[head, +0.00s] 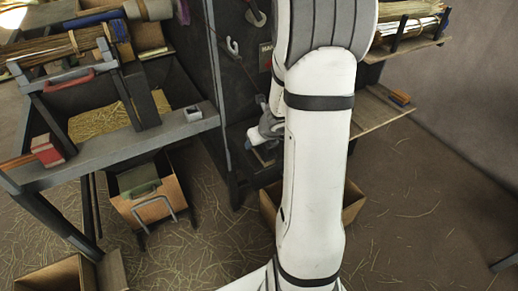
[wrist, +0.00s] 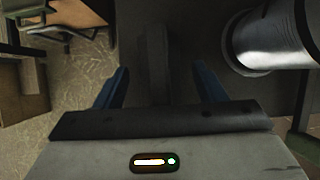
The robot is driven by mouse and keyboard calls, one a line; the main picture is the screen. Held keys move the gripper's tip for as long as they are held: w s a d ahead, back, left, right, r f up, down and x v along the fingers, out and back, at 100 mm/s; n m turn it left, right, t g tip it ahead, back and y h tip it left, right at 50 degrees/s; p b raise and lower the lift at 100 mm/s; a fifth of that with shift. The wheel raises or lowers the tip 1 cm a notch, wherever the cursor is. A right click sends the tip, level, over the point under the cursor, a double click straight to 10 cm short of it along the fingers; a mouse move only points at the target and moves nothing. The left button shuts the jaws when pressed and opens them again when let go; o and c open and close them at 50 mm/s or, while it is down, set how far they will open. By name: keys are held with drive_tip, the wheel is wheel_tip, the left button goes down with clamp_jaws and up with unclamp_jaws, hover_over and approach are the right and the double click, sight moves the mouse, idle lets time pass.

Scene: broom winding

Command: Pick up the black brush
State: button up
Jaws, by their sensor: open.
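My gripper (wrist: 160,70) is open in the wrist view, its two blue-padded fingers set wide apart. A dark, upright, bar-like shape (wrist: 157,45) shows between and beyond the fingers against a dark surface. I cannot tell if it is the black brush or part of the machine, nor whether it touches the fingers. I cannot pick out the black brush for certain in the head view. There my white arm covers the middle of the picture and hides much of what lies behind it.
A grey workbench (head: 100,157) with a straw-filled bin stands left, a red block (head: 47,150) on its edge. A dark machine cabinet (head: 240,75) stands behind my arm. Shelves (head: 385,118) are at right. A wooden box (head: 145,200) sits below the bench. Straw litters the open floor.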

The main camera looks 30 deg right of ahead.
drive_tip(key=shift+f, duration=0.25)
idle(0.4)
drive_tip(key=c, duration=1.1)
drive_tip(key=shift+r, duration=0.15)
wheel_tip(320, 180, up, 10)
drive_tip(key=p, duration=0.8)
drive_tip(key=shift+r+p, duration=0.15)
drive_tip(key=shift+p, duration=0.2)
